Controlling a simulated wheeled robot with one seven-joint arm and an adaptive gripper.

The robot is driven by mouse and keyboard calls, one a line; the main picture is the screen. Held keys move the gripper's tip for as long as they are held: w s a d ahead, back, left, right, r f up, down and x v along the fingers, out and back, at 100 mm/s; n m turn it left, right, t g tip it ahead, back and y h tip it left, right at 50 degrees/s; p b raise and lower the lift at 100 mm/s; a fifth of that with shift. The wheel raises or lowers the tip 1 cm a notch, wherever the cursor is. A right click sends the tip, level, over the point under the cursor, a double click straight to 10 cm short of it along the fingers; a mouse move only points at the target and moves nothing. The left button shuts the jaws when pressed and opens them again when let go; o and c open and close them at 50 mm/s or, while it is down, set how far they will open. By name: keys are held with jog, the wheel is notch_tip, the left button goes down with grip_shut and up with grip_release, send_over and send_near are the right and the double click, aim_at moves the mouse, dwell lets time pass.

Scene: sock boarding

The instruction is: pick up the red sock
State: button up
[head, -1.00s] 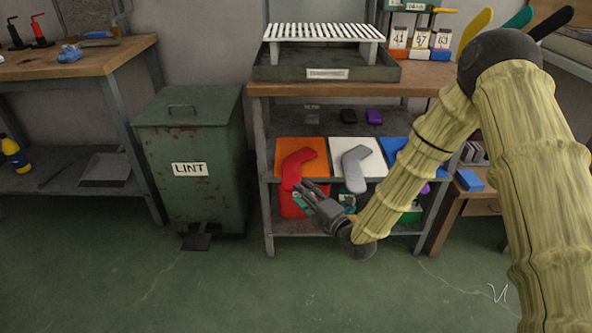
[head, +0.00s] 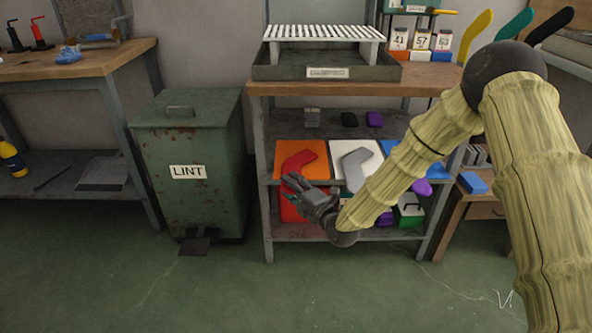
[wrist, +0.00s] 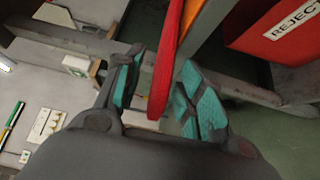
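The red sock (head: 298,161) lies on the orange mat (head: 283,150) on the middle shelf. Its near end is at the shelf's front edge, partly hidden by my gripper. My gripper (head: 289,187) is just in front of that edge in the head view. In the wrist view the red sock (wrist: 167,75) is a narrow strip running down between the two teal fingertips of my gripper (wrist: 163,90). The fingers are apart, with a visible gap on each side of the sock.
A grey sock (head: 356,167) lies on the white mat (head: 341,147) beside it. A red bin (head: 291,212) stands on the lower shelf; in the wrist view a red bin marked REJECT (wrist: 280,30) is close by. The green lint bin (head: 192,165) stands left of the shelving.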

grip_shut()
jog(key=shift+r, duration=0.1)
